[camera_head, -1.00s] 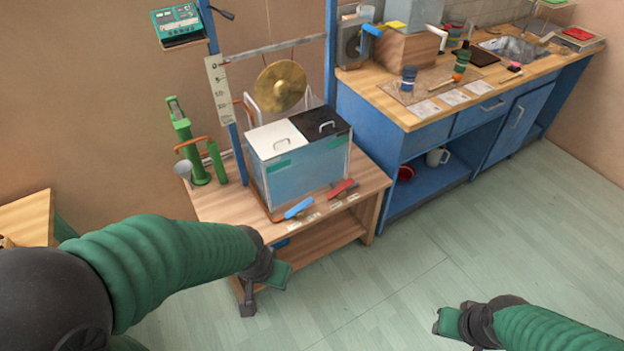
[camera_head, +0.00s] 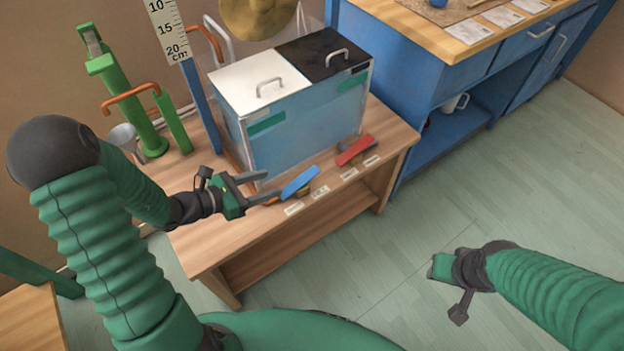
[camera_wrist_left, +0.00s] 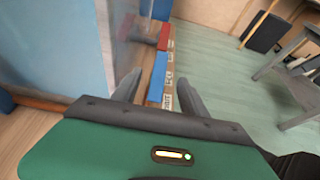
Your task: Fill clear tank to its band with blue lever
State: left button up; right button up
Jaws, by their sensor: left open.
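The clear-walled tank (camera_head: 300,127) stands on the wooden stand, with a white lid (camera_head: 259,77) on its left half and a black lid (camera_head: 322,53) on its right half. A green band (camera_head: 267,123) marks its front left, and another shows at front right. The blue lever (camera_head: 299,182) sits at the tank's front foot. My left gripper (camera_head: 268,187) is open just left of the blue lever's end. In the left wrist view the blue lever (camera_wrist_left: 158,78) appears between the open fingers; contact cannot be told. My right gripper (camera_head: 438,266) is over the floor, its jaws unclear.
A red lever (camera_head: 354,149) is right of the blue one, with small labels in front. A green pump (camera_head: 130,90) and metal cup (camera_head: 125,139) stand left of the tank. A gong (camera_head: 258,14) hangs behind. Floor at right is clear.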

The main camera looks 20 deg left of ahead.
aim_at(311, 172)
pick_arm(q)
jog(key=b+x, duration=0.4)
jog(key=x, duration=1.1)
jog(key=shift+d+f+b, duration=0.15)
jog(key=shift+f+b, duration=0.1)
jog(key=shift+b, duration=0.1)
jog(key=shift+w+d, duration=0.15)
jog(key=shift+w, duration=0.05)
jog(key=shift+c, duration=1.3)
grip_shut()
